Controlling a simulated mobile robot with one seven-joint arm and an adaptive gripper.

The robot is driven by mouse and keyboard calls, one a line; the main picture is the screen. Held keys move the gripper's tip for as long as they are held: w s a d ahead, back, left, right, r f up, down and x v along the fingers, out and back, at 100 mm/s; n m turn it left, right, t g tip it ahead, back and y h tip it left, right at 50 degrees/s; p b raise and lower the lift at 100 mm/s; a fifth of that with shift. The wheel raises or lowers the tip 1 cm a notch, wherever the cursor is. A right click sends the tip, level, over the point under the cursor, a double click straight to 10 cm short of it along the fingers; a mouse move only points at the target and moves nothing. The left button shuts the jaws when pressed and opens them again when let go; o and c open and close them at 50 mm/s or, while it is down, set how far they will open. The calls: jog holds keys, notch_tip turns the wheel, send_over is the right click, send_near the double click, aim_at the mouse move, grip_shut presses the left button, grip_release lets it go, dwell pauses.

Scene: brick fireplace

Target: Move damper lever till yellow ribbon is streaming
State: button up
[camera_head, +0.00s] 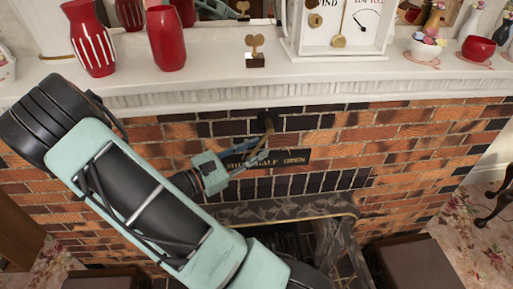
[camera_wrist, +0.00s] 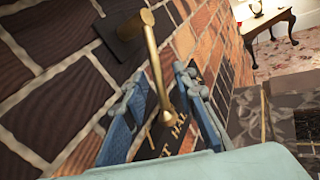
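The damper lever (camera_wrist: 155,62) is a brass rod on a dark square wall plate (camera_wrist: 128,32). In the wrist view it hangs down between the two blue fingers of my gripper (camera_wrist: 160,78). The fingers are apart, one on each side, with a visible gap. In the head view, my gripper (camera_head: 262,155) is at the brick wall, below the lever's mount (camera_head: 267,118). I see no yellow ribbon in either view.
The white mantel shelf (camera_head: 200,87) runs above the lever, carrying red vases (camera_head: 166,38), a brass key-like piece (camera_head: 255,52) and a white gauge box (camera_head: 340,28). The dark fireplace surround (camera_head: 290,209) is just below my gripper.

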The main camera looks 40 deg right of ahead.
jog(key=shift+d, duration=0.35)
jog(key=shift+c, duration=0.7)
grip_shut()
